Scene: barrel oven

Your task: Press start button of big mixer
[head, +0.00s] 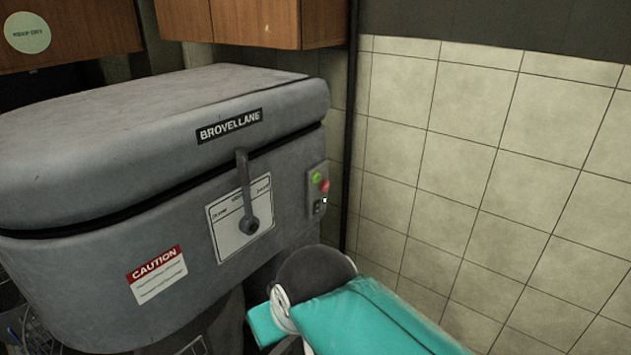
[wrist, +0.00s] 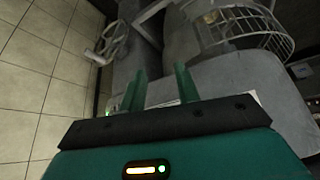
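The big mixer (head: 120,150) is a grey machine with a BROVELLANE label, filling the left and middle of the head view. On its right front edge is a small control panel with a green button (head: 316,177), a red button (head: 324,186) just below it, and a dark switch (head: 317,208). My teal arm is below and right of this panel; my gripper's fingers cannot be made out there. In the wrist view my gripper (wrist: 161,84) is open and empty, its two green fingers apart, with the mixer's grey body (wrist: 210,80) beyond them.
A lever (head: 247,200) sticks out from the mixer's front, left of the buttons. A tiled wall (head: 480,150) stands close on the right. Wooden cabinets (head: 250,20) hang above. The wrist view shows a wire guard (wrist: 245,28) and a handwheel (wrist: 112,42).

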